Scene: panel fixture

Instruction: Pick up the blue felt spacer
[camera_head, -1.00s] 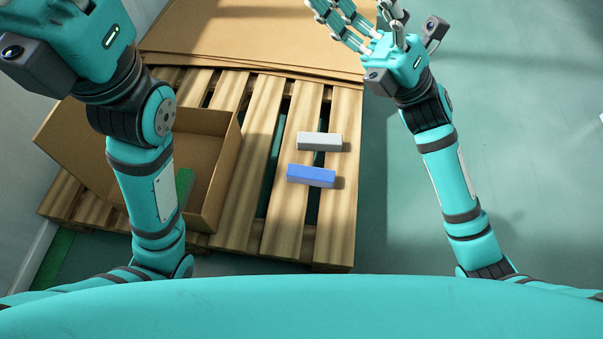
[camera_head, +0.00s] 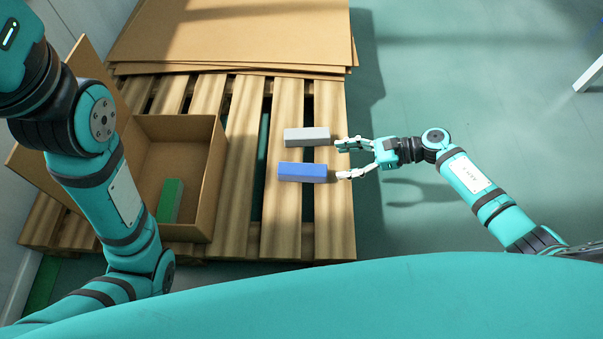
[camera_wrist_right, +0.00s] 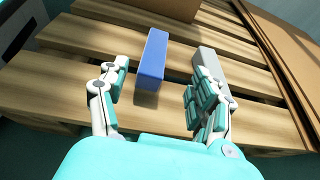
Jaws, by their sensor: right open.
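The blue felt spacer (camera_head: 302,172) is a long blue block lying on the wooden pallet, in front of a grey block. It also shows in the right wrist view (camera_wrist_right: 152,60), beyond the fingers and between their lines. My right gripper (camera_head: 341,159) is open and empty at the pallet's right edge, just right of the two blocks. In the right wrist view my right gripper (camera_wrist_right: 158,88) has its fingers spread wide, the right-hand fingers close to the grey block. Whether they touch it I cannot tell. My left arm comes in at the left, but its gripper is out of frame.
The grey block (camera_head: 307,137) lies just behind the blue one. An open cardboard box (camera_head: 205,190) with a green block (camera_head: 170,200) inside stands on the pallet (camera_head: 330,225) at left. Flat cardboard sheets (camera_head: 235,35) cover the back.

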